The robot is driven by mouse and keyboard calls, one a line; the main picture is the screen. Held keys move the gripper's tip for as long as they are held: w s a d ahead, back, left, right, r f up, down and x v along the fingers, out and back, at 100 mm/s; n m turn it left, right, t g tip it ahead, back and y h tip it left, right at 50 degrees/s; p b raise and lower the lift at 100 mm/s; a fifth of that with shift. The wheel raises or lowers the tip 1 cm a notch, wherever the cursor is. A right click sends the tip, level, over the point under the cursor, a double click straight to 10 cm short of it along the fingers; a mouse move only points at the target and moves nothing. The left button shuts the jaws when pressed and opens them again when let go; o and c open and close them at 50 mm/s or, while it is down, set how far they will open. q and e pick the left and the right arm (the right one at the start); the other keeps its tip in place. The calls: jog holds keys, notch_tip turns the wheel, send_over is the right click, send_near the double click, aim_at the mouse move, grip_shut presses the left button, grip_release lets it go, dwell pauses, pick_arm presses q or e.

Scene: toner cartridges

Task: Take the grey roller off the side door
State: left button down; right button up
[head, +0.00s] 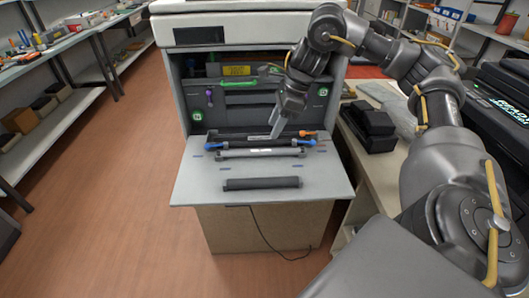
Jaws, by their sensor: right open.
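The side door (200,188) of the printer is folded down flat. A grey roller (262,153) lies across it, with blue pieces near its ends. Behind it lies a darker bar (240,142) with a blue left end and an orange right end. A separate dark roller (262,184) lies nearer the door's front edge. My right gripper (276,130) points down above the rear of the door, behind the grey roller. It is open and appears apart from the roller; its fingertips are small in the view. My left gripper is not in view.
The open printer bay (245,90) stands behind the door, with green knobs and a purple handle. Black boxes (372,125) sit on the side table at right. A cable hangs below the door. The floor at left is clear.

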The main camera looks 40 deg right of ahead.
aim_at(262, 150)
jog(key=b+x, duration=0.1)
jog(key=x, duration=0.2)
jog(key=shift+f, duration=0.1)
jog(key=shift+w+f, duration=0.15)
jog(key=shift+f, duration=0.15)
jog(key=shift+a, duration=0.1)
jog(key=shift+a+f, duration=0.15)
jog(key=shift+f, duration=0.05)
jog(key=x, duration=0.3)
jog(key=shift+w+f+p, duration=0.2)
jog(key=shift+f+p, duration=0.15)
jog(key=shift+p, duration=0.05)
jog(key=shift+w+a+f, duration=0.1)
jog(key=shift+f, duration=0.35)
jog(key=c, duration=0.9)
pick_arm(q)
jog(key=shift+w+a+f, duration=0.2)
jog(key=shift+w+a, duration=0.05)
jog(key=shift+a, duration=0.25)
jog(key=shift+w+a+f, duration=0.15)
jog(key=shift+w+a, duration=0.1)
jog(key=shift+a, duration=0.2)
pick_arm(e)
grip_shut()
